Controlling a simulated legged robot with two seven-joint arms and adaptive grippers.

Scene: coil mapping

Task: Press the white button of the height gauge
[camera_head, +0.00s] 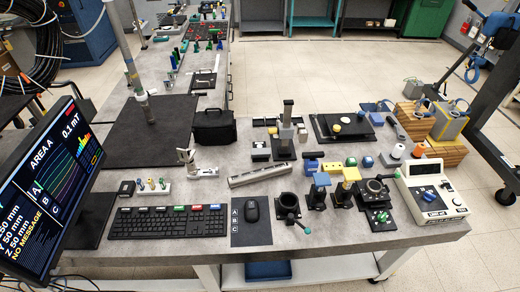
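A small upright grey column on a dark base (287,128) stands near the middle of the table. It looks most like the height gauge, but I cannot be sure. A white button on it is too small to tell. A white box (432,190) with a display and a blue knob sits at the table's right front corner; I cannot tell whether it belongs to the gauge. Neither of my grippers shows in the head view.
A monitor (50,180) stands at the left, with a black keyboard (167,222) and mouse (252,208) along the front. A tall post (130,55) rises at the left. Clamps and mounts crowd the right half.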

